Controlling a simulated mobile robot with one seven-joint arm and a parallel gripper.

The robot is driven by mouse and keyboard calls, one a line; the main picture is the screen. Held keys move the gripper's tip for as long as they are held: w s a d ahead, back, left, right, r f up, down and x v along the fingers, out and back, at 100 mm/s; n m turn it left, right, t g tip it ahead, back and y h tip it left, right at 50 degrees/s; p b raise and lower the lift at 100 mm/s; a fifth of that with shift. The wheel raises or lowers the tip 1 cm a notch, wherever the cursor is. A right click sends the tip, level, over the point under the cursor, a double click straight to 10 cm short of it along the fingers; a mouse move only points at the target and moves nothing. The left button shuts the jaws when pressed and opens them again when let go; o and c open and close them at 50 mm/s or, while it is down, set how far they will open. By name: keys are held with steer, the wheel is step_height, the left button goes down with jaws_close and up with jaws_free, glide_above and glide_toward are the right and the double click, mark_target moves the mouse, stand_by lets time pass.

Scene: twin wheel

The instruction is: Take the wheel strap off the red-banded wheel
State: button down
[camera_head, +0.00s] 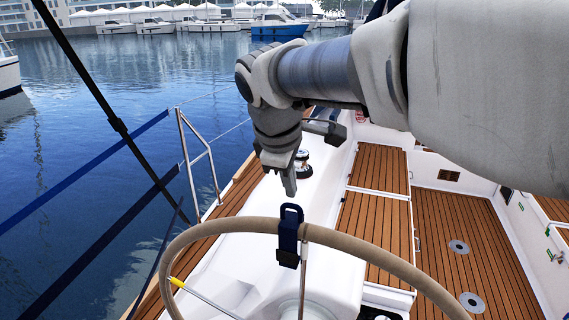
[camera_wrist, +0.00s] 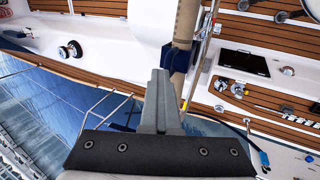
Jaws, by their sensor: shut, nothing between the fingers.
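A steering wheel with a tan rim (camera_head: 390,262) fills the lower part of the head view; its rim also shows in the wrist view (camera_wrist: 187,25). A dark blue wheel strap (camera_head: 289,240) is around the top of the rim, with a loop standing up above it. The strap shows in the wrist view (camera_wrist: 180,62) just beyond my fingertips. My gripper (camera_head: 290,190) is shut and empty, pointing down just above the strap loop, apparently apart from it. In the wrist view its fingers (camera_wrist: 160,76) are together. I see a yellow band (camera_head: 177,282) on a spoke; no red band shows.
A winch (camera_head: 302,165) stands on the white coaming beyond the wheel. A metal rail (camera_head: 200,155) and dark lines are at the left, with water beyond. The teak cockpit floor (camera_head: 465,235) at the right is mostly clear.

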steer(key=shift+r+p, duration=1.1)
steer(key=shift+r, duration=0.15)
stand_by(1.3)
steer(key=shift+f, duration=0.1)
stand_by(0.5)
steer(key=s+a+b, duration=0.1)
steer(key=s+a, duration=0.2)
steer(key=s, duration=0.5)
steer(key=shift+s+b, duration=0.25)
steer(key=shift+b, duration=0.1)
stand_by(3.1)
steer(key=c, duration=1.5)
jaws_free()
steer(key=shift+c, duration=0.2)
